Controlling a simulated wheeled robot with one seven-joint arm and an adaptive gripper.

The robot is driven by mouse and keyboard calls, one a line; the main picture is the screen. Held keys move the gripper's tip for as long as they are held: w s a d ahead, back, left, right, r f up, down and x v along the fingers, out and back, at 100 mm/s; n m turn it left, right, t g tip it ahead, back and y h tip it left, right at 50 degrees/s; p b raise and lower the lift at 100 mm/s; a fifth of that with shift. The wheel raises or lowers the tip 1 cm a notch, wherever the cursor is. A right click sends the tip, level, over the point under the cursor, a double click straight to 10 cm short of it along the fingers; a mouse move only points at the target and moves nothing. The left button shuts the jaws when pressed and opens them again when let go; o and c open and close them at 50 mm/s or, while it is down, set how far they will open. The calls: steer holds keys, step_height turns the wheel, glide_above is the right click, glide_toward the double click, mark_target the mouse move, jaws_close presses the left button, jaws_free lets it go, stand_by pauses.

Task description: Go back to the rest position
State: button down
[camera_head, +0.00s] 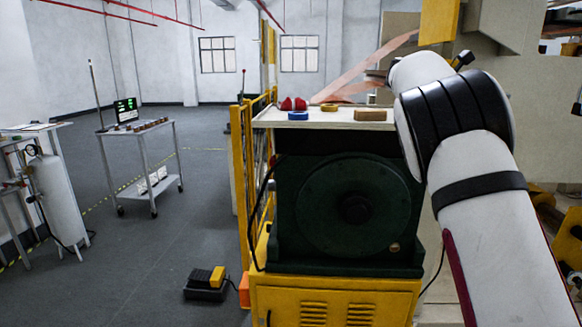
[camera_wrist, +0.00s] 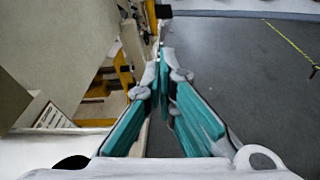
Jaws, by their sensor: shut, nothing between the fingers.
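My gripper (camera_wrist: 163,62) shows in the wrist view with its two teal-padded fingers converging and their tips together. Nothing is held between them. In the head view my white arm with black bands rises on the right, and its far end reaches over the right part of the machine's top. The gripper itself is mostly hidden behind the arm there. Copper foil strips (camera_head: 368,68) run behind the arm toward the upper right.
A yellow guard fence (camera_head: 239,175), a trolley (camera_head: 140,165) and a foot pedal (camera_head: 205,283) stand left. Grey floor is open between.

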steer(key=s+a+f+m+y+p, duration=0.1)
steer(key=s+f+m+y, duration=0.1)
steer(key=s, duration=0.3)
steer(key=s+a+f+m+t+y, duration=0.1)
steer(key=s+m+y, duration=0.1)
steer(key=s+y, duration=0.15)
steer(key=s+a+f+m+y+p, duration=0.1)
steer(key=s+f+m+y, duration=0.1)
steer(key=s, duration=0.3)
steer(key=s+a+f+m+t+y+p, duration=0.1)
steer(key=s+a+f+m+y, duration=0.3)
steer(key=s+a, duration=0.8)
steer(key=s+a+f+m+t+y+p, duration=0.1)
steer(key=s+a+f+m+y, duration=0.3)
steer(key=s+a, duration=0.9)
steer(key=s+f+m+t, duration=0.1)
steer(key=s+f+m, duration=0.1)
steer(key=s+f, duration=0.2)
steer(key=shift+s+f, duration=0.15)
steer(key=shift+s, duration=1.2)
